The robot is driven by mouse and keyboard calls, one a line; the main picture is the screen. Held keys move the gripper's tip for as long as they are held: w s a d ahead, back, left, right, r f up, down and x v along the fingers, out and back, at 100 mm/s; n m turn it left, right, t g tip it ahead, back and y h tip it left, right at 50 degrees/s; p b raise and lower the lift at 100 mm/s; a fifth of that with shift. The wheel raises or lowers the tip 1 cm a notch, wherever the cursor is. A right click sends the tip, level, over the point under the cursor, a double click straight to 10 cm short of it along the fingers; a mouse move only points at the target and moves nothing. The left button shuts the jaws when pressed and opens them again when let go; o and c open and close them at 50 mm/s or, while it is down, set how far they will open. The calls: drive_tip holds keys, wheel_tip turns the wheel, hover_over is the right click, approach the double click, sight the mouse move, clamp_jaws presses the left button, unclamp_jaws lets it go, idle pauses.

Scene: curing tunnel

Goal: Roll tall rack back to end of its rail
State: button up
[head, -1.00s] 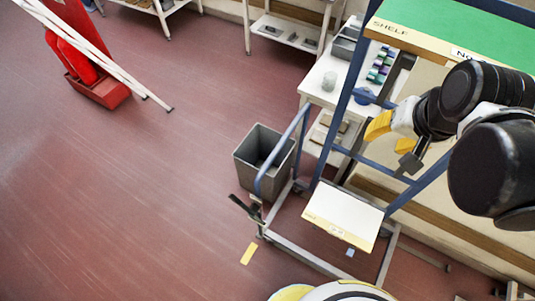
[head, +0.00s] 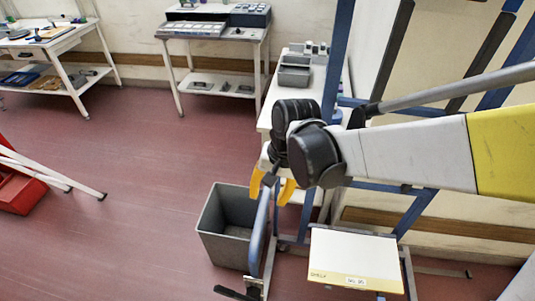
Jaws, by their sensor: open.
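The tall rack (head: 336,70) has a blue upright frame at the right, with a cream lower shelf (head: 357,258) bearing a label. A blue curved handle (head: 258,240) rises from its near left side. My gripper (head: 272,190) has two yellow fingers, apart and pointing down. In the picture they lie either side of the handle's top end. I cannot tell whether they touch it. My gripper and wrist hide part of the rack and the handle's top. The rail is not clearly visible.
A grey bin (head: 226,226) stands just left of the handle. A black lever (head: 236,293) sticks out near the handle's foot. A white table (head: 270,105) with grey trays stands behind my wrist. The red floor (head: 130,200) at the left is mostly clear.

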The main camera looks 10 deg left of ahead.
sight(263, 211)
drive_tip(key=f+b, duration=0.1)
drive_tip(key=f, duration=0.2)
drive_tip(key=a+f, duration=0.1)
drive_tip(key=f, duration=0.2)
drive_tip(key=f+b, duration=0.1)
drive_tip(key=f, duration=0.1)
drive_tip(key=shift+w+a+f+b, duration=0.1)
drive_tip(key=shift+a+f+b, duration=0.25)
drive_tip(key=shift+f, duration=0.05)
clamp_jaws()
